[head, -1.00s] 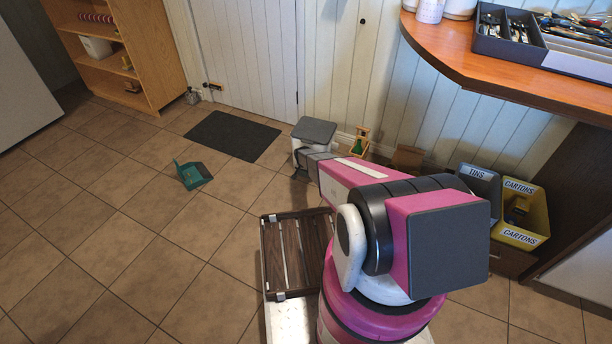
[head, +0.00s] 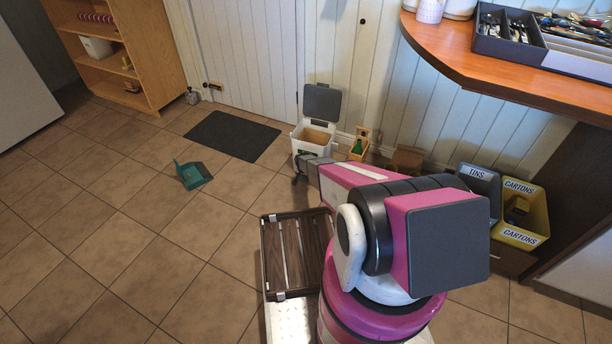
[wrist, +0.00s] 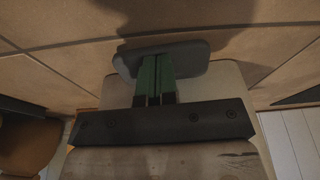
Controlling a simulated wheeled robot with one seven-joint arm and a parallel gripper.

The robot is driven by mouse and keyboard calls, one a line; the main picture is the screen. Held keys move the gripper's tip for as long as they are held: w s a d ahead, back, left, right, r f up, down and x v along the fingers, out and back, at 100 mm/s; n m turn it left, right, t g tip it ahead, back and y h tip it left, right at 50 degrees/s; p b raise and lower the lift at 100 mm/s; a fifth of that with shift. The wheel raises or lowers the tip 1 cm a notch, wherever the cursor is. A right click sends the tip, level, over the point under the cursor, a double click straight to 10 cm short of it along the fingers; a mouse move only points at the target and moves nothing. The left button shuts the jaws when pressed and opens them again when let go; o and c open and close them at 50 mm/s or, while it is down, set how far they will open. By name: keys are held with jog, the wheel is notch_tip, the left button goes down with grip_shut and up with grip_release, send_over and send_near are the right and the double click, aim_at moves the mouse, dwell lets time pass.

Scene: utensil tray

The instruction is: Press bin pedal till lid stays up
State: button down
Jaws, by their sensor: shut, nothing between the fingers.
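The white bin (head: 310,143) stands against the panelled wall in the head view. Its grey lid (head: 322,102) is raised upright and the bin's brown inside shows. My gripper (wrist: 154,62) shows in the wrist view with its green fingers shut together and nothing held. The fingertips are over the dark grey pedal (wrist: 190,56) and appear to touch it. In the head view my arm reaches to the front of the bin and hides part of its base, so the pedal is hard to make out there.
A teal dustpan (head: 192,175) lies on the tiles to the left, and a dark mat (head: 232,135) lies before the door. A small wooden box with a green bottle (head: 358,148), a grey TINS bin (head: 478,182) and a yellow CARTONS bin (head: 522,212) stand right of the white bin.

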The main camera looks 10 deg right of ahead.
jog(key=shift+s+a+r, duration=0.35)
jog(key=shift+s+a, duration=0.05)
jog(key=shift+s, duration=0.3)
jog(key=shift+s+a+r, duration=0.3)
jog(key=shift+s+a, duration=0.05)
jog(key=shift+s, duration=0.3)
jog(key=v, duration=1)
jog(key=shift+r, duration=0.3)
jog(key=shift+a, duration=0.1)
jog(key=s+d+r+n, duration=0.1)
jog(key=s+r+n, duration=0.1)
jog(key=s+r, duration=0.9)
jog(key=s+d+r+n+g+y, duration=0.1)
jog(key=s+r+n, duration=0.1)
jog(key=s+r, duration=0.8)
jog(key=s+r+n+g, duration=0.1)
jog(key=s+r+n, duration=0.1)
jog(key=s+r, duration=0.9)
notch_tip(320, 180, up, 9)
jog(key=shift+s+d+r, duration=0.2)
jog(key=shift+s+d, duration=0.15)
jog(key=shift+d, duration=0.05)
